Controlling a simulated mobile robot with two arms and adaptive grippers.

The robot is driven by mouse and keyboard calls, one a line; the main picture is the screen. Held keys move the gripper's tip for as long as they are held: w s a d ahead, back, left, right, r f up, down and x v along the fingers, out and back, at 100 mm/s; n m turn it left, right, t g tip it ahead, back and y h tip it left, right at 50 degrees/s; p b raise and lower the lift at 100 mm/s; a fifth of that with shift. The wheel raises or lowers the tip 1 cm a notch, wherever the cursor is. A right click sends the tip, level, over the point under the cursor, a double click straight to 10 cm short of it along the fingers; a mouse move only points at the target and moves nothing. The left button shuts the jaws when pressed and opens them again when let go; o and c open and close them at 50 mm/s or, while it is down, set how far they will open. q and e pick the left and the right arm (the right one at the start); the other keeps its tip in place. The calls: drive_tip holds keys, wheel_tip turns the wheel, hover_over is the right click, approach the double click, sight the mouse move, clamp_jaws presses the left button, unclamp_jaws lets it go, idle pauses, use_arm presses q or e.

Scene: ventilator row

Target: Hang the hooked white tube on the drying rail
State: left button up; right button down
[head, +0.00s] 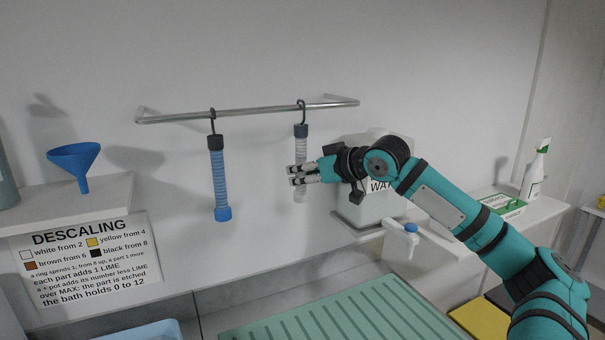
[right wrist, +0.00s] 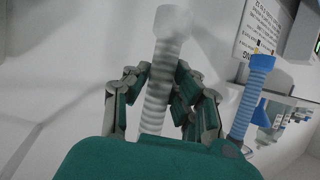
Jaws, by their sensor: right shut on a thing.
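The white ribbed tube (head: 301,148) hangs upright below the drying rail (head: 245,111), its dark hook at the rail bar. Whether the hook bears on the bar is too small to tell. My right gripper (head: 290,176) is shut on the tube's lower part, and its fingers hide some of it. In the right wrist view the white tube (right wrist: 168,60) stands between the fingers (right wrist: 160,95). A blue ribbed tube (head: 219,180) hangs by its hook on the rail to the left, and it also shows in the right wrist view (right wrist: 250,95). My left gripper is not in view.
A white container (head: 365,210) marked "WA..." stands behind my right wrist. A blue funnel (head: 75,160) is on the left shelf above the descaling sign (head: 88,262). A green ribbed mat (head: 330,312) lies below. A spray bottle (head: 535,172) stands at the right.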

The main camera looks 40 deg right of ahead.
drive_tip(key=c, duration=1)
unclamp_jaws()
drive_tip(key=shift+c, duration=0.2)
drive_tip(key=shift+v, duration=0.85)
drive_tip(key=v, duration=1)
drive_tip(key=shift+s, duration=0.2)
